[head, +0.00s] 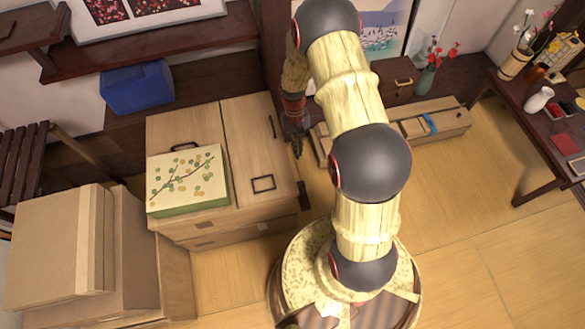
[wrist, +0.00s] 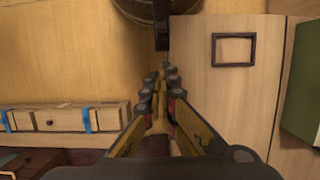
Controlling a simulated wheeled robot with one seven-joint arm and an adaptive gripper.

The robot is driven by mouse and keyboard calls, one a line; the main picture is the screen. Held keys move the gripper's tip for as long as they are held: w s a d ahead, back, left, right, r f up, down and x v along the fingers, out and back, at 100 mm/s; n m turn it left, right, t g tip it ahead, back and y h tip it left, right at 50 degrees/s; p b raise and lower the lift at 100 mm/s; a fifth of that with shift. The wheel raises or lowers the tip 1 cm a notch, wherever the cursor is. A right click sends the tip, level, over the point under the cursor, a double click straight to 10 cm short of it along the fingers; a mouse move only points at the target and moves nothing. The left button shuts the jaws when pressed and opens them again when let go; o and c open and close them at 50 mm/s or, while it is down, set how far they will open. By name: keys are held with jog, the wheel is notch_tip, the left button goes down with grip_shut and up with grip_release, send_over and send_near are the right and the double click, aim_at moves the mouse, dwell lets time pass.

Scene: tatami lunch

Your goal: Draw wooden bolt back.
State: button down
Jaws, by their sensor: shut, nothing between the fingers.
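A dark wooden bar, which looks like the bolt (head: 304,194), sits at the right edge of the pale wooden cabinet (head: 232,112). In the wrist view the dark bar (wrist: 161,28) lies just beyond my fingertips, along the cabinet's edge (wrist: 189,70). My gripper (head: 298,152) points down beside that edge; its fingers (wrist: 165,72) are together and hold nothing. A gap seems to separate the tips from the bar, but I cannot tell its depth. How the bar is mounted is not clear.
A box with a leafy branch pattern (head: 188,180) rests on the cabinet. A long low wooden chest (head: 445,121) stands behind to the right. Cardboard boxes (head: 58,245) are at the left, a dark table (head: 530,125) at the right. The tatami (head: 470,205) between is clear.

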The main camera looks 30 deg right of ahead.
aim_at(302, 187)
jog(key=shift+w+d+r, duration=0.15)
jog(key=shift+w, duration=0.5)
jog(key=s+a+f+b, duration=0.1)
jog(key=s+f+b, duration=0.3)
jog(key=f, duration=0.5)
jog(key=shift+s+a+f+b, duration=0.3)
jog(key=shift+s+a, duration=0.1)
jog(key=shift+s, duration=0.7)
